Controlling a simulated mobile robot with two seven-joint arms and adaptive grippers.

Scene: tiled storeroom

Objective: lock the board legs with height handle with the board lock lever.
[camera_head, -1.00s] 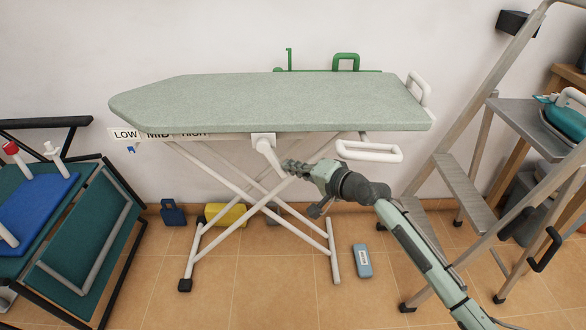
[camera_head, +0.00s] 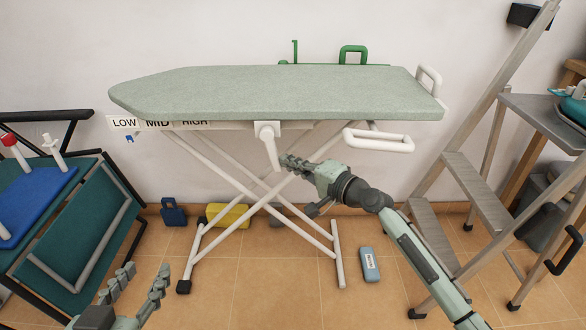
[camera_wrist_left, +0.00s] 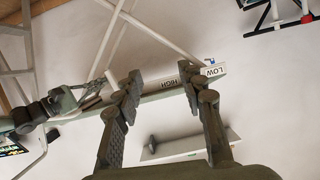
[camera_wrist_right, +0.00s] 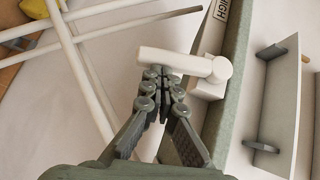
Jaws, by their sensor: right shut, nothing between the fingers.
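The ironing board (camera_head: 280,92) stands on crossed white legs (camera_head: 220,160). The white board lock lever (camera_head: 270,148) hangs steeply down from its mount under the front edge. It also shows in the right wrist view (camera_wrist_right: 170,61). The white height handle (camera_head: 380,143) sticks out under the board's right end. My right gripper (camera_head: 286,160) is shut and empty, its tips close beside the lever; contact is unclear. It shows in the right wrist view (camera_wrist_right: 163,74). My left gripper (camera_head: 145,272) is open and empty at the lower left, away from the board.
A LOW/MID/HIGH strip (camera_head: 160,124) runs under the board's left front edge, with a small blue marker (camera_head: 130,139) beneath LOW. A stepladder (camera_head: 480,190) stands right. A rack with a blue board (camera_head: 35,205) stands left. A blue box (camera_head: 370,265) lies on the floor.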

